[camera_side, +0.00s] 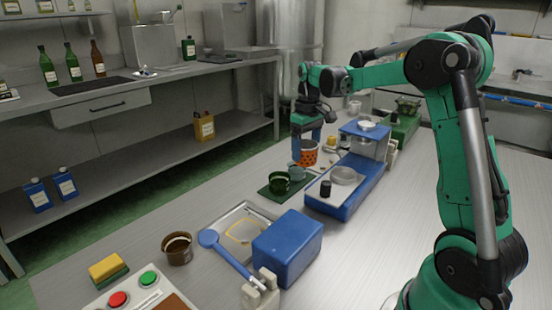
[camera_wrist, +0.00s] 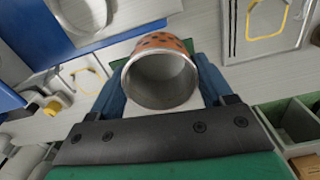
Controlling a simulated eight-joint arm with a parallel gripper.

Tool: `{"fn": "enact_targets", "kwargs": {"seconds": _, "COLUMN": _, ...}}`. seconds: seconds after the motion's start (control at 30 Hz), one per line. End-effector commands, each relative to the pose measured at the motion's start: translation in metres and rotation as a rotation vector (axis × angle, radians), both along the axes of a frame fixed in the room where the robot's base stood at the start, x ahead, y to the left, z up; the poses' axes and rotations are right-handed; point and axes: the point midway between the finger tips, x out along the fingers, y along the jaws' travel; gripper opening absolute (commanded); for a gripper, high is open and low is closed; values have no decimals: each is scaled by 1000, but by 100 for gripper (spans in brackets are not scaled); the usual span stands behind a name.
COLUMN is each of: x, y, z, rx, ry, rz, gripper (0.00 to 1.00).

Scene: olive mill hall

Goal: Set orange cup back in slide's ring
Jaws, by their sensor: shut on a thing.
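The orange cup (camera_side: 309,154) with dark spots is held by my gripper (camera_side: 306,143), left of the blue slide unit (camera_side: 340,200) in the side view. In the wrist view the cup (camera_wrist: 165,72) sits between the two blue fingers of my gripper (camera_wrist: 160,85), its metal-rimmed round mouth facing the camera. The slide's ring (camera_side: 347,175) is a pale round rim on a grey plate at the slide's near end. A round metal rim, apparently that ring (camera_wrist: 85,14), shows at the wrist view's upper left. The cup is apart from it.
A green cup (camera_side: 279,183) stands on a dark green mat (camera_side: 296,189) left of the slide. A black knob (camera_side: 325,188) stands beside the ring. Nearer are a metal tray (camera_side: 225,222), a blue box (camera_side: 287,249) and a brown cup (camera_side: 177,248).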

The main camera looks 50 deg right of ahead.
Motion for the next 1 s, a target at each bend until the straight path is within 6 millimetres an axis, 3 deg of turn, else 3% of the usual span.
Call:
{"fn": "enact_targets", "kwargs": {"seconds": 0.03, "x": -15, "y": -20, "z": 5, "rx": 0, "ry": 0, "rz": -24, "gripper": 34}}
{"fn": "enact_targets", "kwargs": {"seconds": 0.1, "x": -32, "y": -40, "z": 10, "rx": 0, "ry": 0, "rz": -38, "gripper": 34}}
{"fn": "enact_targets", "kwargs": {"seconds": 0.3, "x": -63, "y": -70, "z": 19, "rx": 0, "ry": 0, "rz": -61, "gripper": 34}}
{"fn": "enact_targets", "kwargs": {"seconds": 1.0, "x": -68, "y": -74, "z": -19, "rx": 0, "ry": 0, "rz": -63, "gripper": 34}}
